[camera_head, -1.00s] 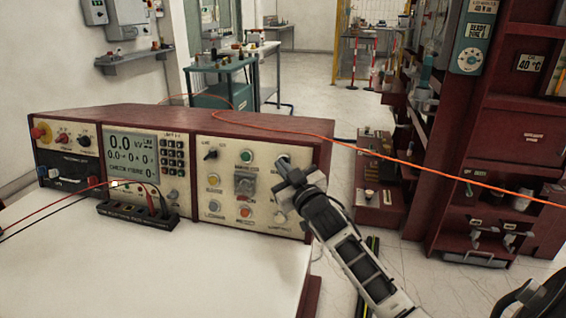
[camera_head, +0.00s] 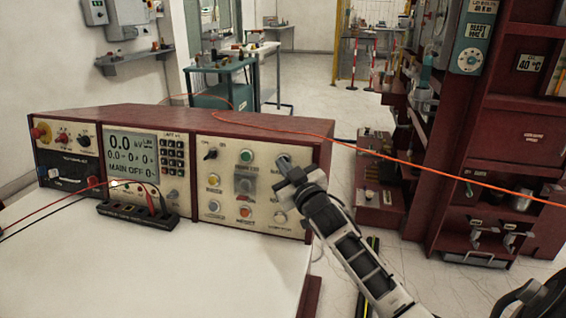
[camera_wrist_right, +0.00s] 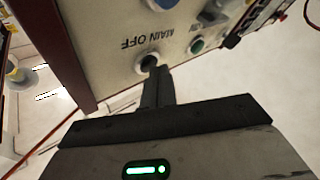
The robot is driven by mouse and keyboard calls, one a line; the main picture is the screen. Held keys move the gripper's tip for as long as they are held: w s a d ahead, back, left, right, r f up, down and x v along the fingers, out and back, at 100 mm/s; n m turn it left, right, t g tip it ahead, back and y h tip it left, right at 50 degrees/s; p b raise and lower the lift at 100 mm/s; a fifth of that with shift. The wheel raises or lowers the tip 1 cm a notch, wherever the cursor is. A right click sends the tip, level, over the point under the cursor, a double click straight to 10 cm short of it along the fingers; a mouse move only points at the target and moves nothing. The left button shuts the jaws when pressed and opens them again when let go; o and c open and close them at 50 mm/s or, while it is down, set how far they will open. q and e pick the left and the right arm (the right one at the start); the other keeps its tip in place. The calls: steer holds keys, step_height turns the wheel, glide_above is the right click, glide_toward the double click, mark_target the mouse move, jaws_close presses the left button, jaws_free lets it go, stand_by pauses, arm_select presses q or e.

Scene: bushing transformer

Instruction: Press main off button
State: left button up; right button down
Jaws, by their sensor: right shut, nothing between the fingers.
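The control panel (camera_head: 225,180) is the cream right-hand section of a dark red console. In the wrist view the MAIN OFF label (camera_wrist_right: 141,42) appears upside down beside a round dark button (camera_wrist_right: 147,61). My right gripper (camera_head: 284,163) is at the panel's upper right corner. Its shut, empty fingertips (camera_wrist_right: 153,70) meet or nearly meet that button and partly cover it. Exact contact is hard to tell. The display (camera_head: 132,155) reads 0.0 kV, with MAIN OFF on its bottom line. My left gripper is not in view.
Other knobs and buttons, including a green one (camera_head: 246,156) and a red one (camera_head: 245,211), sit close by. A white tabletop (camera_head: 200,265) lies in front. An orange cable (camera_head: 400,161) crosses to the dark red cabinet (camera_head: 500,130) at right.

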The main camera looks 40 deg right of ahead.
stand_by(0.4)
steer(key=shift+s+a+r+p, duration=0.15)
steer(key=shift+s+a+p, duration=0.4)
steer(key=shift+a+p, duration=0.1)
steer(key=s+a+p, duration=0.1)
steer(key=s+a+r+p, duration=0.1)
steer(key=s+a+p, duration=0.1)
steer(key=shift+s+a, duration=0.1)
steer(key=shift+a, duration=0.2)
stand_by(1.3)
